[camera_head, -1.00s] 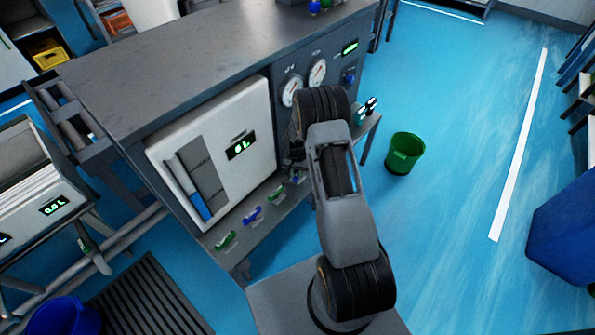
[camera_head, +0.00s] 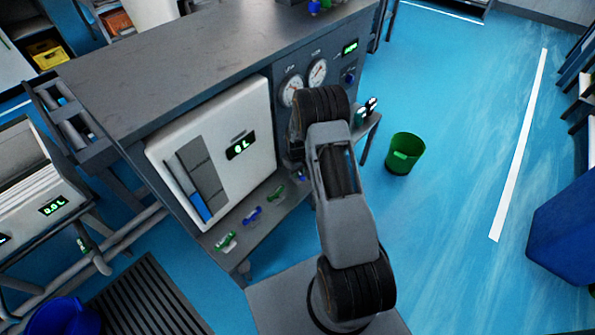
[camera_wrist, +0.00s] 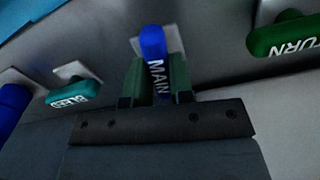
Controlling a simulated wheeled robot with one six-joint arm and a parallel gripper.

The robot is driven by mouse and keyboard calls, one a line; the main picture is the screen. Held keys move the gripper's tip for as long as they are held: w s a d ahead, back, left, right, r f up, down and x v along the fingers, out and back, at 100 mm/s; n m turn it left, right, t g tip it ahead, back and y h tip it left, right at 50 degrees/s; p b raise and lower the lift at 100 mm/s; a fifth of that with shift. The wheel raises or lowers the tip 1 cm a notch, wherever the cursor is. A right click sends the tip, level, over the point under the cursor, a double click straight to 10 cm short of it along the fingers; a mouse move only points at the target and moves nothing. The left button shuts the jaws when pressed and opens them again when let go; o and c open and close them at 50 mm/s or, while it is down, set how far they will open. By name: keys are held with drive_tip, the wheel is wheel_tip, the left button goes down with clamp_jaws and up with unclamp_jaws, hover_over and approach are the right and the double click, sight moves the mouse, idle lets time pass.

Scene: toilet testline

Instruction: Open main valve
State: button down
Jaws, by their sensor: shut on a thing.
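In the wrist view, the main valve's blue handle (camera_wrist: 153,45), lettered MAIN, sits on a pale square plate on the grey panel. My gripper (camera_wrist: 153,80) is shut on this handle, with one green-padded finger on each side of it. The handle points from its plate towards the gripper's palm.
In the wrist view, a teal BLEED handle (camera_wrist: 76,93) is to the left and a green RETURN handle (camera_wrist: 284,36) to the right. The head view shows a white tank (camera_head: 235,165), gauges (camera_head: 291,91) and a green bin (camera_head: 404,153).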

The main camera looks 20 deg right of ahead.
drive_tip(key=shift+w+n, duration=0.1)
drive_tip(key=shift+n, duration=1)
drive_tip(key=c, duration=1)
unclamp_jaws()
drive_tip(key=shift+r, duration=0.1)
wheel_tip(320, 180, up, 14)
drive_tip(key=p, duration=0.3)
drive_tip(key=shift+f, duration=0.2)
